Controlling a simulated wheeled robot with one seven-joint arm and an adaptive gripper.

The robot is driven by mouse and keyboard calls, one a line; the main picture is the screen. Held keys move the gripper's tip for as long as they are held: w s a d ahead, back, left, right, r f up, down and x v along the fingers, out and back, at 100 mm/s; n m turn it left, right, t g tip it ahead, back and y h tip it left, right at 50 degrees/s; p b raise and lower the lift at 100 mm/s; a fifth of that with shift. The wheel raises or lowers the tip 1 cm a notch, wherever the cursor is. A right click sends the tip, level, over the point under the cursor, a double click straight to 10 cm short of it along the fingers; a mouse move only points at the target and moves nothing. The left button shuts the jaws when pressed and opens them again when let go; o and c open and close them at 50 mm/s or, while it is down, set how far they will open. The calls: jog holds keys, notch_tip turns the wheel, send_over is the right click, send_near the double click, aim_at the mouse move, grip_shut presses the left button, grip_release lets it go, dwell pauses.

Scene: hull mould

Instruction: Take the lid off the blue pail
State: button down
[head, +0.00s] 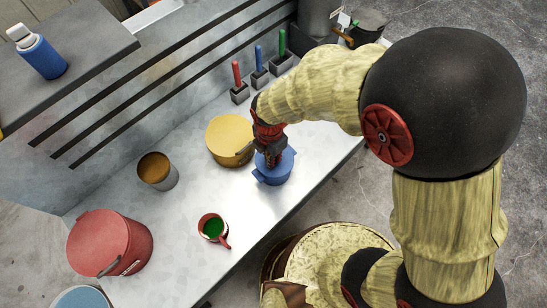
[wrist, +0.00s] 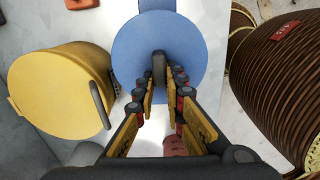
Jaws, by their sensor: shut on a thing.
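The blue pail (head: 273,173) stands on the grey bench, and its blue lid (wrist: 138,50) fills the upper middle of the wrist view. A dark upright knob (wrist: 159,68) sits at the lid's middle. My gripper (wrist: 160,84) is shut on this knob, with a finger on each side. In the head view my gripper (head: 271,157) points down onto the lid from above. The lid sits over the pail; whether it is seated or slightly raised I cannot tell. The pail's body is mostly hidden beneath the lid in the wrist view.
A yellow pail (head: 230,138) stands close on the left. A red pail (head: 105,243), a brown-topped can (head: 157,171) and a red mug (head: 213,228) stand farther along the bench. Coloured handles in dark blocks (head: 259,72) stand behind.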

jog(key=shift+r, duration=0.5)
notch_tip(320, 180, up, 2)
jog(key=shift+r+p, duration=0.1)
jog(key=shift+p, duration=0.3)
jog(key=s+a+r+p, duration=0.2)
jog(key=s+r, duration=0.4)
jog(key=r, duration=0.1)
jog(key=s+a+r+p, duration=0.3)
jog(key=s+r, duration=0.3)
jog(key=s, duration=0.1)
jog(key=shift+a+r, duration=0.25)
jog(key=shift+r, duration=0.15)
